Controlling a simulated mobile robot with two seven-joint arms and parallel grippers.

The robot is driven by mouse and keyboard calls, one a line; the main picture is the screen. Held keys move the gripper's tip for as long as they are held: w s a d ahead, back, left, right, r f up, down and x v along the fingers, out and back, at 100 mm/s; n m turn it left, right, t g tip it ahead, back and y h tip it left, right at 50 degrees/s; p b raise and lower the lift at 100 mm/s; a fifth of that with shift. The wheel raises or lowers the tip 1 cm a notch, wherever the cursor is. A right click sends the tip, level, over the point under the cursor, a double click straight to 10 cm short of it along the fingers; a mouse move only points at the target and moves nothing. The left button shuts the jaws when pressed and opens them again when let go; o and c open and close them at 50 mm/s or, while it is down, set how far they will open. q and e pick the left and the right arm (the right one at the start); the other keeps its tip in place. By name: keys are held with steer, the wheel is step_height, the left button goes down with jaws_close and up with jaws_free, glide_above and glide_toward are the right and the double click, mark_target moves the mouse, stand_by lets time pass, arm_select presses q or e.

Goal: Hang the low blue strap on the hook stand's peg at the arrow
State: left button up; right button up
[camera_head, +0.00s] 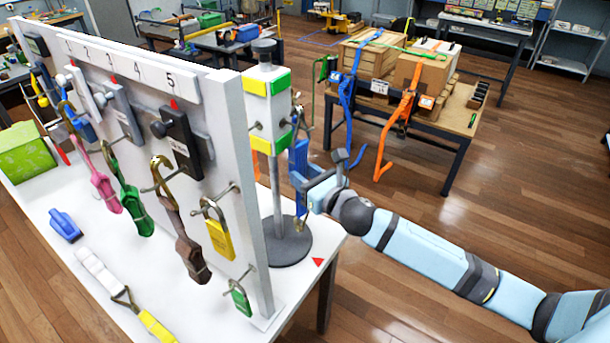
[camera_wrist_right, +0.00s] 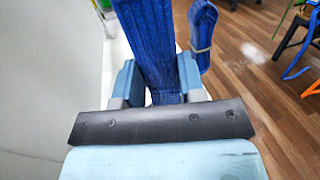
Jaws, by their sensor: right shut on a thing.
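My right gripper (camera_head: 308,187) is shut on the blue strap (camera_head: 299,160). The strap hangs upright close to the right side of the hook stand (camera_head: 266,75), with a metal hook end above and another metal end below. In the right wrist view, the blue webbing (camera_wrist_right: 149,40) runs between both fingers (camera_wrist_right: 157,82). The stand has a grey pole, a round dark base (camera_head: 277,246) and a white head with green and yellow patches and short pegs. A red arrow (camera_head: 318,262) lies by the base. I cannot tell whether the strap's hook touches a peg. My left gripper is not in view.
A white board (camera_head: 238,130) with numbered places and several hanging straps and locks stands left of the hook stand. Loose straps lie on the white table (camera_head: 50,275). A workbench with crates (camera_head: 420,75) stands behind. Floor right of the table is clear.

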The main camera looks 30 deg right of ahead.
steer(key=o, duration=1.2)
steer(key=shift+c, duration=0.2)
steer(key=shift+s, duration=0.1)
steer(key=b+v, duration=0.3)
steer(key=v, duration=1)
steer(key=shift+s, duration=0.3)
steer(key=shift+d, duration=0.15)
